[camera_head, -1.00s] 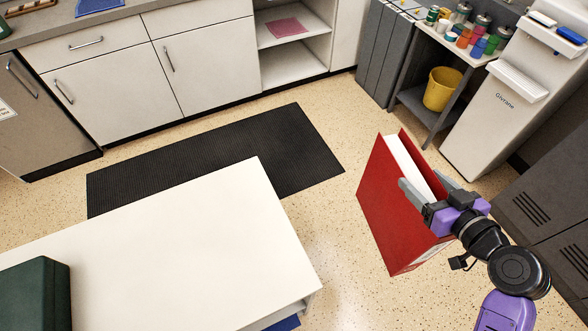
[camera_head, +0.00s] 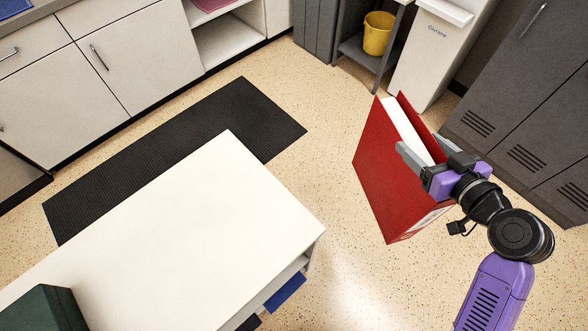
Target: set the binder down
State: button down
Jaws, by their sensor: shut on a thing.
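A red binder (camera_head: 385,170) with white pages is held upright and slightly tilted in the air, right of the white table. My gripper (camera_head: 422,160) is shut on the binder at its upper right part, with grey fingers across its covers. The white table top (camera_head: 215,225) is to the left of the binder, apart from it. Part of the binder's right side is hidden behind my gripper.
A dark green box (camera_head: 42,312) stands on the table's near left corner. A blue item (camera_head: 286,292) shows on a shelf under the table. A black mat (camera_head: 170,150) lies on the floor behind. Grey lockers (camera_head: 520,110) stand at right. Most of the table top is clear.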

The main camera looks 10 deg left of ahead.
jog(key=a+r+n+g+y+b, duration=0.1)
jog(key=a+r+n+y, duration=0.1)
jog(key=a+r, duration=0.45)
jog(key=a+r+n+g+y, duration=0.1)
jog(key=a+r+n, duration=0.15)
jog(key=a, duration=0.75)
jog(key=a+r+n+g+y+b, duration=0.1)
jog(key=a+r+g+y, duration=0.1)
jog(key=a+r, duration=0.45)
jog(key=s+a+r+n+g+y, duration=0.1)
jog(key=s+a+r+n, duration=0.1)
jog(key=s+a+r, duration=0.4)
jog(key=s+a+r+n+g+y+b, duration=0.15)
jog(key=s+a, duration=0.25)
jog(key=a, duration=0.4)
jog(key=s+a+r+n+g+y, duration=0.1)
jog(key=s+a+r+g, duration=0.1)
jog(key=s+a+r, duration=0.4)
notch_tip(320, 180, down, 21)
jog(key=w, duration=0.1)
jog(key=shift+w+a, duration=0.35)
jog(key=shift+a, duration=0.1)
jog(key=shift+c, duration=1.2)
grip_release()
jog(key=shift+f+h, duration=0.25)
jog(key=shift+f, duration=0.05)
jog(key=b+v, duration=0.1)
jog(key=v, duration=1.1)
